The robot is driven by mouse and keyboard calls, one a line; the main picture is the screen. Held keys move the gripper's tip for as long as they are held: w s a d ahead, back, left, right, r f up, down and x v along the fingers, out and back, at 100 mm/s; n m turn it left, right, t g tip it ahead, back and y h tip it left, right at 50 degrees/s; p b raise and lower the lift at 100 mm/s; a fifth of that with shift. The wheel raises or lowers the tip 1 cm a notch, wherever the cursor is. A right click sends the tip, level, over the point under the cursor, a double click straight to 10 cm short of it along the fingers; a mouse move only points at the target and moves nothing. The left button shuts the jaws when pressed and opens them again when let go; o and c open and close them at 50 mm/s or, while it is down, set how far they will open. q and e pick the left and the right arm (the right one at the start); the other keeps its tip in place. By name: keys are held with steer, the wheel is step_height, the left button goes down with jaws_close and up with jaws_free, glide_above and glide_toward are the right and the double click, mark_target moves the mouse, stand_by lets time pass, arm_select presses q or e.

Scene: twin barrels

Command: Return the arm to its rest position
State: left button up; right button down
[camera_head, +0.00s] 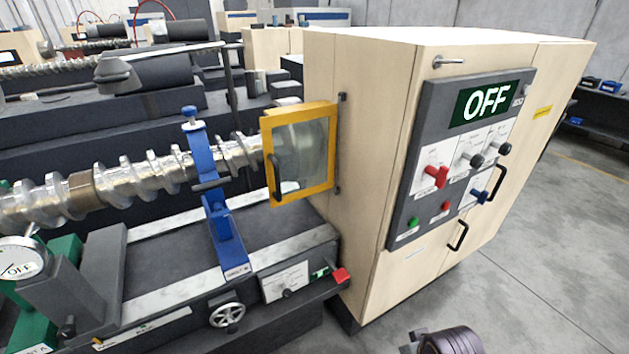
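No gripper of mine can be made out in the head view. A dark grey rounded part at the bottom edge, right of centre, looks like a piece of my own arm; its fingers, if any, are out of the frame. It stands apart from the pale wooden-coloured cabinet (345,120). The cabinet's dark control panel (430,140) carries a display (485,101) reading OFF, with red, black, green and blue controls below it.
A long metal screw (130,183) runs along the machine bed at left, under a blue clamp (212,180). A yellow-framed window guard (300,112) stands out from the cabinet. A handwheel (227,314) sits at the bed's front. Grey floor (540,260) is clear at right.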

step_height(320, 180, down, 35)
steer(key=s+g+b, duration=0.1)
steer(key=s+b, duration=0.1)
steer(key=s, duration=0.1)
steer(key=s+d+f+b, duration=0.1)
steer(key=s+d+f, duration=0.1)
steer(key=s+f, duration=0.8)
steer(key=s+d+f+g+b, duration=0.1)
steer(key=s+d+f, duration=0.1)
steer(key=s+f, duration=0.9)
steer(key=shift+s+f+g, duration=0.15)
steer(key=shift+s+g, duration=0.15)
steer(key=shift+s, duration=0.2)
steer(key=shift+s, duration=0.15)
